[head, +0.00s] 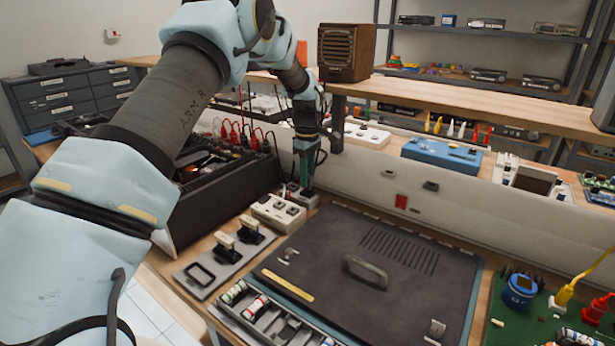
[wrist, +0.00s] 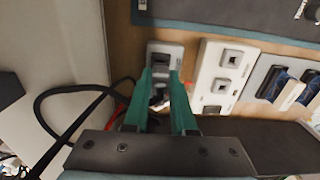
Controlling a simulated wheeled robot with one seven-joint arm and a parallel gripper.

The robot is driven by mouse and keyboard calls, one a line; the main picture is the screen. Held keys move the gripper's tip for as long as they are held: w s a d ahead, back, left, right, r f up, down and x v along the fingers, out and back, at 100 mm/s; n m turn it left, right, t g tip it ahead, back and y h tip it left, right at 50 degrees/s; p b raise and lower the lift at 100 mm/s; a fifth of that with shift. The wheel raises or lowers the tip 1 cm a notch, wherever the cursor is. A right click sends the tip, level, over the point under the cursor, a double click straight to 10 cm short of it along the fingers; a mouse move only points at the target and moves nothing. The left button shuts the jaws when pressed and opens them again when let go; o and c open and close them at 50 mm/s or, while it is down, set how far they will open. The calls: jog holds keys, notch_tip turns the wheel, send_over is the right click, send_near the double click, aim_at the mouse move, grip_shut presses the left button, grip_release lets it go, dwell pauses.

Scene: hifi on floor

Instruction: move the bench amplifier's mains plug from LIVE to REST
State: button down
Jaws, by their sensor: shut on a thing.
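My gripper (head: 308,188) reaches down at the back of the bench, beside the white socket block (head: 278,212). In the wrist view its green fingers (wrist: 163,82) are closed around a dark plug (wrist: 158,98), mostly hidden between them. The fingertips are at a small grey socket block (wrist: 166,50); I cannot tell whether the plug is seated in it. A black cable (wrist: 62,92) runs to the left. The white block also shows in the wrist view (wrist: 222,72), with square outlets. LIVE and REST labels are not readable.
A grey plate (head: 201,274) with two black upright pieces stands in front of the white block. A dark open equipment case (head: 232,190) with red leads stands left. A large dark panel (head: 345,300) lies right. A pale low wall (head: 420,205) runs behind.

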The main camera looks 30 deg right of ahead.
jog(key=shift+f+b, duration=0.3)
jog(key=shift+f, duration=0.5)
dwell(0.5)
dwell(0.4)
jog(key=c, duration=0.7)
grip_release()
jog(key=shift+o, duration=0.2)
jog(key=shift+r, duration=0.15)
notch_tip(320, 180, up, 10)
jog(key=b, duration=0.2)
jog(key=shift+b, duration=0.35)
notch_tip(320, 180, up, 6)
jog(key=p, duration=0.4)
jog(key=shift+f+p, duration=0.2)
jog(key=shift+p, duration=0.1)
